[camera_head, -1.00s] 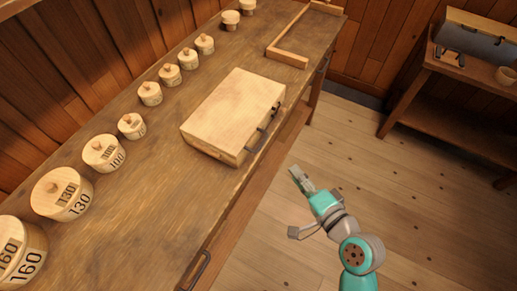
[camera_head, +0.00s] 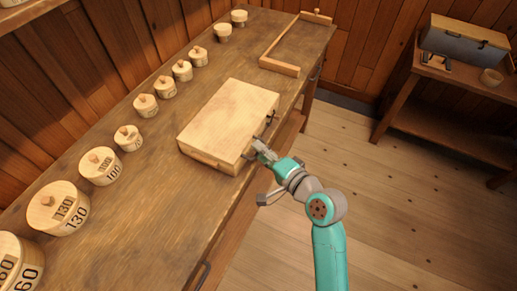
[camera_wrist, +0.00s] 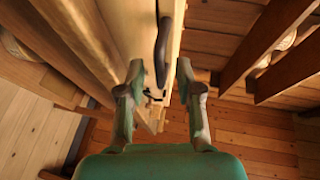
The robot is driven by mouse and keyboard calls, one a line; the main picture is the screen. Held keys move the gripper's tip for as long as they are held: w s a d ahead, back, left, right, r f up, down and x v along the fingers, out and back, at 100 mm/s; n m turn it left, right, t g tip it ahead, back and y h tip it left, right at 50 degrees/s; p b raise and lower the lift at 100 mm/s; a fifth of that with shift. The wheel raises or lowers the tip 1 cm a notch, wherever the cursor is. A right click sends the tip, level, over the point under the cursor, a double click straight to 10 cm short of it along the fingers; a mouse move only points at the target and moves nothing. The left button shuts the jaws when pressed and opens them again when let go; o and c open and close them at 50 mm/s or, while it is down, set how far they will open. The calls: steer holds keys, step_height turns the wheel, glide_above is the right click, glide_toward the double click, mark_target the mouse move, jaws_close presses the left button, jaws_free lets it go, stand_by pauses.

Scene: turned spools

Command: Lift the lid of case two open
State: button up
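A pale wooden case (camera_head: 228,118) lies flat on the workbench with its lid shut. I see no number on it. A dark handle (camera_wrist: 164,42) and a small dark clasp (camera_head: 273,115) are on its front side, which faces the bench's front edge. My gripper (camera_head: 262,150) is at that front side, near the handle. In the wrist view my gripper (camera_wrist: 160,84) is open, with the handle just ahead, roughly in line with the gap between the fingers. I cannot tell whether a finger touches the case.
Several round lidded wooden boxes (camera_head: 100,166) stand in a row along the back of the bench (camera_head: 150,225). A wooden frame (camera_head: 280,67) lies at the far end.

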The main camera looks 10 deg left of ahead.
steer(key=shift+x, duration=0.8)
jaws_close()
